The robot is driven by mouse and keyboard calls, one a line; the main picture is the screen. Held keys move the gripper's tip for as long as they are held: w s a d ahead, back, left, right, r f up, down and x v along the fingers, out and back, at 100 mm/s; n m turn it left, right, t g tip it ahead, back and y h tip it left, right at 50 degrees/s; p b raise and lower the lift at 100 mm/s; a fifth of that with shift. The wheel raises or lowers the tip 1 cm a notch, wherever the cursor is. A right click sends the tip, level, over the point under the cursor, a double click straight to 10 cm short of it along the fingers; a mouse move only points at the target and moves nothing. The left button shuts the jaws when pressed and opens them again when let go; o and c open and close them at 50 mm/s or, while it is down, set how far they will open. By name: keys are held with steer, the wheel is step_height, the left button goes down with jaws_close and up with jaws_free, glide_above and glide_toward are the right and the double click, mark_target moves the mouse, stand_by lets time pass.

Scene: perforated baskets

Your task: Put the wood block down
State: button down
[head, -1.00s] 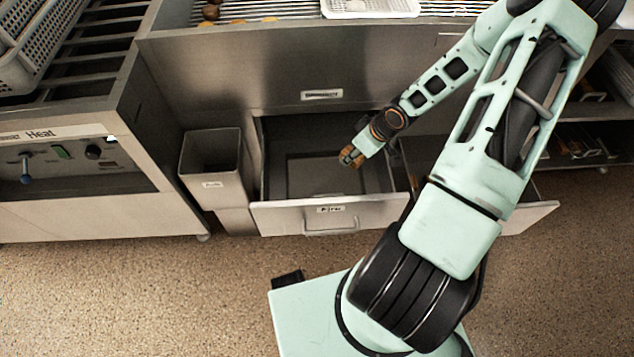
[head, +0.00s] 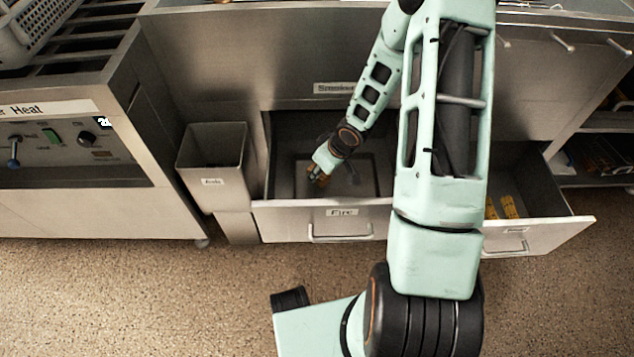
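My gripper (head: 319,174) is inside the open drawer labelled "Fire" (head: 290,217), pointing down and left, above the drawer floor. A small brown-orange patch shows at its fingertips. It is too small to tell whether this is the wood block or the fingers themselves. I cannot tell whether the gripper is open or shut, or whether the tip touches the drawer floor. Yellow pieces (head: 508,206) lie in another open drawer (head: 555,238) at the right, partly hidden by my arm.
A grey metal bin (head: 211,160) stands left of the "Fire" drawer. A unit marked "Heat" (head: 70,200) with knobs stands at the far left, with a perforated basket (head: 35,30) on top. Shelves (head: 600,165) are at the right. The speckled floor in front is clear left of my base.

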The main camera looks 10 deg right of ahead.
steer(key=shift+a+f, duration=0.15)
steer(key=shift+f, duration=0.1)
steer(key=shift+w+a+f+b, duration=0.1)
steer(key=shift+f+b, duration=0.9)
steer(key=shift+f, duration=0.55)
steer(key=shift+f, duration=0.15)
steer(key=c, duration=1.5)
jaws_free()
steer(key=p+v, duration=0.6)
steer(key=v, duration=0.6)
